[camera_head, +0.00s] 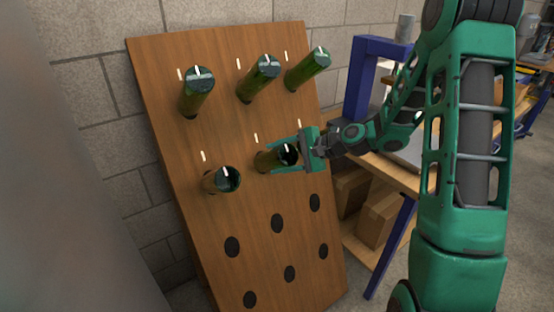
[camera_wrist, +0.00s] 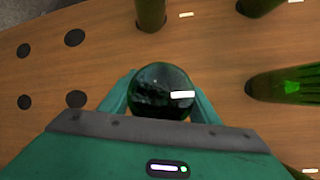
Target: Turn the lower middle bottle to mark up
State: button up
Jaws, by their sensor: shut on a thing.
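The lower middle bottle (camera_head: 268,161) sticks out of the wooden board, dark glass with its round base facing out. My gripper (camera_head: 283,157) is shut around its base end, with one finger on each side. In the wrist view the base (camera_wrist: 155,83) sits between the green fingers of my gripper (camera_wrist: 161,102). Its white mark points right there, the side toward the board's upper rows. In the head view the mark (camera_head: 287,148) is at the top of the base, close to upright. A short white line on the board (camera_head: 256,138) is above this bottle.
The lower left bottle (camera_head: 222,180) is beside it; three bottles (camera_head: 198,88) (camera_head: 262,76) (camera_head: 310,68) are above. Empty holes (camera_head: 277,222) are below. My gripper covers the lower right place. A workbench with a blue frame (camera_head: 362,80) and boxes (camera_head: 376,220) is at the right.

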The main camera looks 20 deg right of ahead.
aim_at(294, 154)
jog(key=shift+d, duration=0.1)
jog(key=o, duration=1)
jog(key=shift+o, duration=0.2)
jog(key=v, duration=1)
jog(key=shift+s+d, duration=0.15)
jog(key=shift+d, duration=0.15)
jog(key=s+d+n+g+h, duration=0.2)
jog(key=s+d+h, duration=0.1)
jog(key=s, duration=0.8)
jog(key=s+d+r+n+g+h, duration=0.1)
jog(key=s+d+n+g+h, duration=0.2)
jog(key=s, duration=0.8)
jog(key=s+d+n+g+h, duration=0.2)
jog(key=s+d, duration=0.3)
jog(key=s, duration=0.7)
jog(key=shift+r+g+h, duration=0.2)
jog(key=shift+g+h, duration=0.3)
jog(key=shift+h, duration=0.1)
